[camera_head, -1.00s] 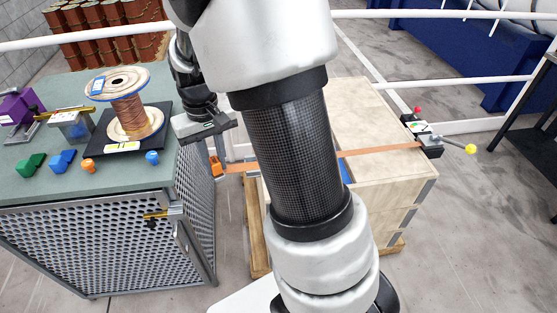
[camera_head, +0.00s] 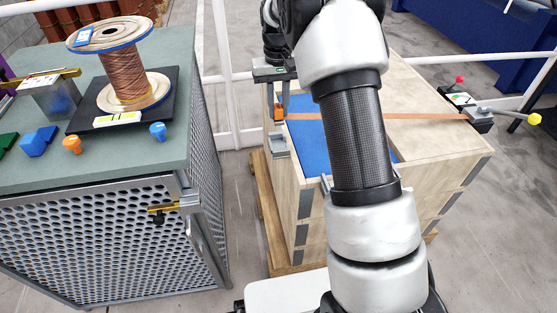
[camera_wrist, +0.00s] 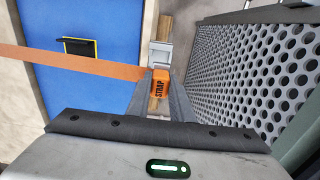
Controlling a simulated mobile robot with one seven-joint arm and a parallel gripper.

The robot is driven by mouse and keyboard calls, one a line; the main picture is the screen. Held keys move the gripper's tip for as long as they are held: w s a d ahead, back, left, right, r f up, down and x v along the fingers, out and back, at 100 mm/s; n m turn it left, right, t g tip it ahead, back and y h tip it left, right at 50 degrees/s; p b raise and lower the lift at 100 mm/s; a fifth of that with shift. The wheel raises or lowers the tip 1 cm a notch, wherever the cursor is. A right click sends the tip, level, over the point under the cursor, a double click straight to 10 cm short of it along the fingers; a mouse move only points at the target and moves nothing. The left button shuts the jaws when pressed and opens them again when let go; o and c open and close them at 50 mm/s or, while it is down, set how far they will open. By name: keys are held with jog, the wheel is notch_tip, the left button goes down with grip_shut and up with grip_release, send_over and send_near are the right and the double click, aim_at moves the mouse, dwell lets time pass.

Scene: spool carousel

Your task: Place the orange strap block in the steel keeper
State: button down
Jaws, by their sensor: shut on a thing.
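The orange strap block (camera_head: 279,112), marked STRAP, sits between the fingers of my gripper (camera_head: 278,98). In the wrist view the block (camera_wrist: 160,83) is at the fingertips of my gripper (camera_wrist: 158,94), which is shut on it. An orange strap (camera_wrist: 75,62) runs from the block across the crate. The steel keeper (camera_head: 279,147) is a small grey bracket on the crate's left side. In the head view it appears just below the block; in the wrist view the keeper (camera_wrist: 160,54) is just beyond it. The block appears outside the keeper; the exact gap is unclear.
The wooden crate (camera_head: 440,150) has a blue panel (camera_wrist: 85,95) on top. The strap's far end meets a ratchet (camera_head: 478,115) with a yellow-knobbed lever. A bench (camera_head: 130,160) with perforated sides stands left, holding a copper spool (camera_head: 133,80). A floor gap separates bench and crate.

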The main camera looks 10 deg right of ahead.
jog(key=shift+w+f, duration=0.25)
jog(key=shift+f, duration=0.35)
notch_tip(320, 180, down, 9)
jog(key=shift+f+b, duration=0.2)
jog(key=shift+b, duration=0.85)
jog(key=shift+f, duration=0.2)
jog(key=c, duration=1.6)
grip_release()
jog(key=shift+o, duration=0.2)
jog(key=shift+r, duration=0.1)
